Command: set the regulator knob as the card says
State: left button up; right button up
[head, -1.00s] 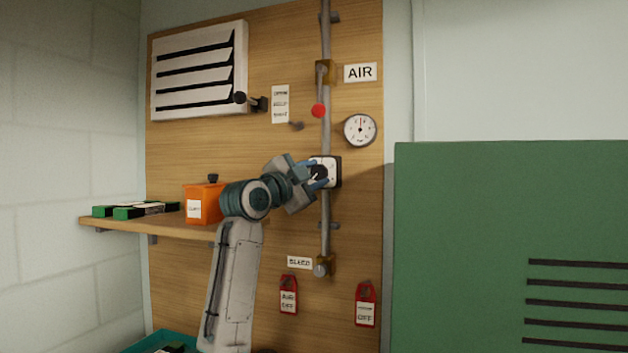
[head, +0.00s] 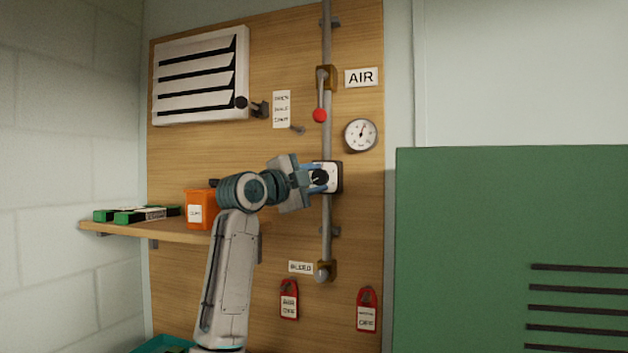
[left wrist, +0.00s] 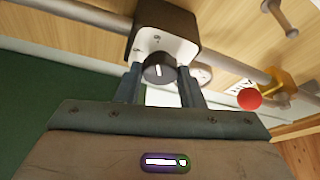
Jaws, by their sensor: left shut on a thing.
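The regulator (head: 336,177) is a dark box with a white face on the vertical pipe; its round black knob (head: 320,177) sits in the middle. In the left wrist view, the knob (left wrist: 158,68) has a white pointer line. My left gripper (head: 317,178) comes in from the left and is shut on the knob, one finger on each side; its fingers also show in the left wrist view (left wrist: 160,84). A round gauge (head: 361,134) right of the pipe has its needle pointing up, leaning slightly right. A white card (head: 282,109) hangs beside the vent, its small text hard to read. My right gripper is not in view.
A red-knobbed valve lever (head: 320,115) hangs above the regulator, near the AIR sign (head: 361,77). A shelf (head: 175,232) holds an orange box (head: 201,209) and green-and-black blocks. Red tags (head: 367,310) hang below. A green cabinet (head: 460,240) stands at right.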

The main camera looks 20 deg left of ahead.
pick_arm(q)
jog(key=o, duration=1)
jog(key=shift+f, duration=0.1)
jog(key=shift+s+a+f+b, duration=0.15)
jog(key=shift+s+a+b, duration=0.05)
jog(key=shift+s+b, duration=0.25)
jog(key=b+v, duration=0.5)
jog(key=v, duration=0.4)
jog(key=shift+s+a, duration=0.15)
jog(key=shift+s, duration=0.2)
